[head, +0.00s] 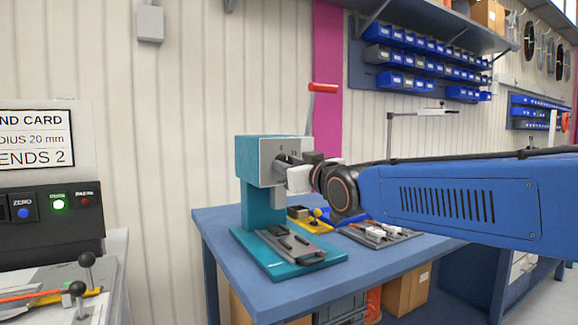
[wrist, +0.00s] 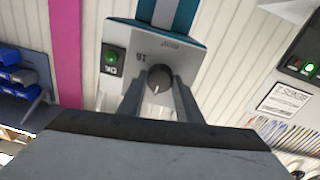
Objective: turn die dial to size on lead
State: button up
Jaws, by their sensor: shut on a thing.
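The teal crimping press (head: 254,158) stands on the blue bench, its grey face toward my arm. My gripper (head: 285,168) is at that face in the head view and hides most of the dial there. In the wrist view the dark round die dial (wrist: 160,77) sits between the two fingers of my gripper (wrist: 160,84), which is shut on it. A pale pointer mark on the dial points toward the bottom of the picture. The number 16 shows upside down beside it. A green lamp (wrist: 111,56) sits above an upside-down OK label. I cannot make out the lead's size.
A red-handled lever (head: 323,88) rises from the press. A grey tray (head: 370,233) with tools lies on the blue bench (head: 215,222) to the right. A control box (head: 45,222) with a lit green button stands at the left. Blue bins (head: 420,60) hang behind.

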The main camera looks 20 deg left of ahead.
jog(key=shift+f+n, duration=0.1)
jog(key=shift+n, duration=0.6)
jog(key=o, duration=1)
jog(key=shift+o, duration=0.2)
jog(key=v, duration=1.7)
jog(key=shift+d, duration=0.2)
jog(key=shift+s, duration=0.15)
